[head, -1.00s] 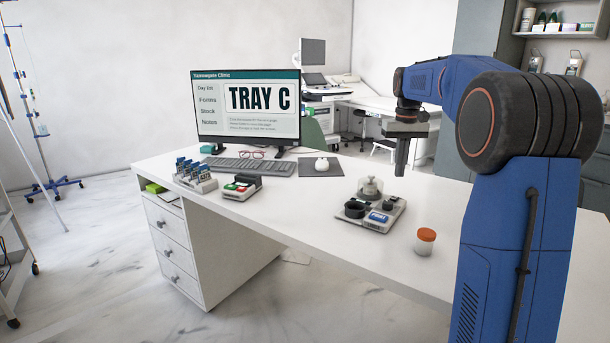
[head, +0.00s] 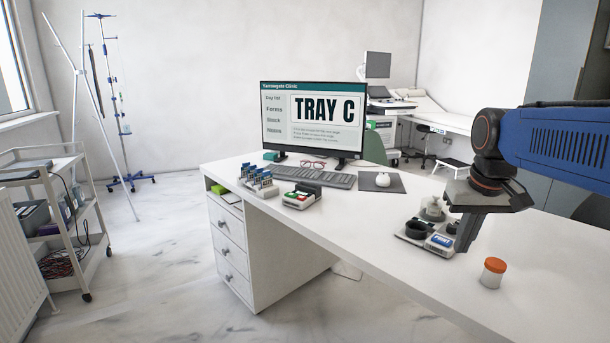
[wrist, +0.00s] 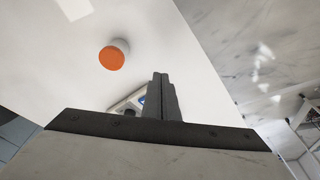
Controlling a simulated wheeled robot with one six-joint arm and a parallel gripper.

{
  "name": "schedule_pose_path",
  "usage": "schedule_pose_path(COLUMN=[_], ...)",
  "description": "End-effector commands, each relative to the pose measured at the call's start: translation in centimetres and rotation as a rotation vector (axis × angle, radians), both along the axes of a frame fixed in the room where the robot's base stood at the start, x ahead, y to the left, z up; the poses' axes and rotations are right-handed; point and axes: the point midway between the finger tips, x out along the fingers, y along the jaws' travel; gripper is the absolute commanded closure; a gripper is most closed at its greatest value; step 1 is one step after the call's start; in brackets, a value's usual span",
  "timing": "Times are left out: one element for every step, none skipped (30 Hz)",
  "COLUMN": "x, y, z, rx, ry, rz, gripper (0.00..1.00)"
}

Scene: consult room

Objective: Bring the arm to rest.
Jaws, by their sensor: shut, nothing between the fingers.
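My gripper (head: 468,232) hangs from my blue arm at the right of the head view, fingers pointing down. It is shut and empty. It overlaps the right side of a grey tray (head: 408,237) with dark and clear round items and a blue-labelled piece. I cannot tell the exact gap between the fingers and the desk. In the wrist view my closed fingers (wrist: 162,95) show over the desk, partly hiding the tray. An orange-capped jar (head: 493,273) stands on the desk to the right of the gripper; its cap (wrist: 112,57) also shows in the wrist view.
The white desk (head: 350,232) holds a monitor (head: 312,120) reading "TRAY C", a keyboard (head: 317,177), a mouse (head: 382,180), a vial rack (head: 257,182) and a small box with coloured parts (head: 301,196). A trolley (head: 92,235) stands at left. The desk's front right is clear.

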Motion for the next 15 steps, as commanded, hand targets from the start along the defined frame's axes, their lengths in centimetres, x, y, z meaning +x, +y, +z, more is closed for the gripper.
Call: schedule_pose_path(x=[-1.5, -2.3, -3.4, -4.2, -5.0, -6.0, -6.7, -7.5, -8.5, -9.3, -10.0, -11.0, -11.7, -12.4, -13.3], y=[0.6, 0.9, 1.3, 1.6, 1.9, 2.2, 2.5, 2.7, 3.0, 3.2, 3.4, 3.7, 3.9, 4.1, 4.3], z=[-0.5, -1.0, -1.5, -1.9, -2.3, -2.9, -3.4, -3.9, -4.6, -5.1, -5.6, -6.4, -7.0, -7.5, -8.3], rx=[-0.001, -0.001, -0.002, -0.003, -0.003, -0.003, -0.003, -0.002, -0.002, -0.003, -0.002, -0.002, -0.001, -0.001, 0.0], ry=[-0.015, -0.022, -0.032, -0.042, -0.048, -0.059, -0.068, -0.075, -0.086, -0.094, -0.101, -0.113, -0.12, -0.127, -0.138], rz=[0.008, 0.012, 0.017, 0.02, 0.023, 0.028, 0.031, 0.035, 0.039, 0.042, 0.046, 0.051, 0.055, 0.058, 0.062], gripper=[1.0, 1.0, 1.0, 1.0, 1.0, 1.0, 1.0, 1.0, 1.0, 1.0, 1.0, 1.0, 1.0, 1.0, 1.0])
